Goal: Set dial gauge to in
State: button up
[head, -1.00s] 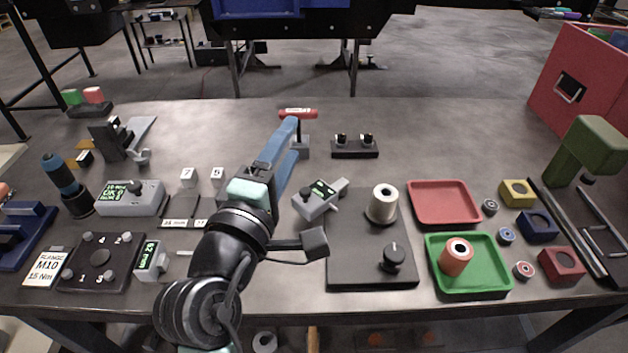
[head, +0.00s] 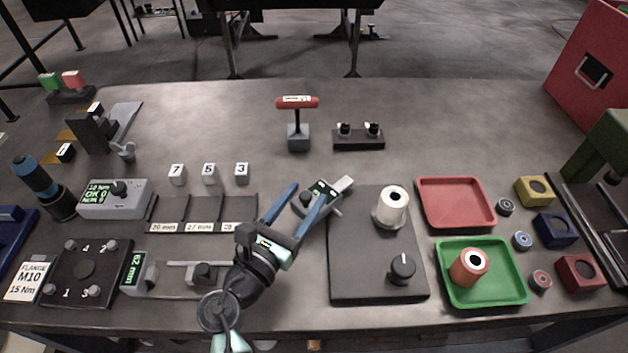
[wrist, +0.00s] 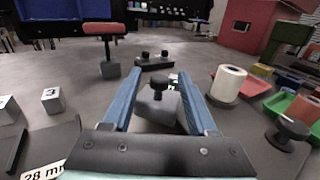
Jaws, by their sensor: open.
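My gripper (head: 310,191) is open, with one blue finger to each side of the gauge in the picture. In the wrist view my gripper (wrist: 160,74) holds nothing, and I cannot tell whether either finger touches the gauge.
Right of the gauge is a dark plate (head: 362,262) with a white spool (head: 392,207) and a black knob (head: 402,268). Behind stand a red T-handle (head: 297,103) and a two-button block (head: 358,138). Numbered cubes (head: 209,172) and a sectioned tray (head: 205,208) lie to the left.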

aim_at(314, 194)
jog(key=shift+x, duration=2.2)
jog(key=shift+c, duration=0.2)
grip_shut()
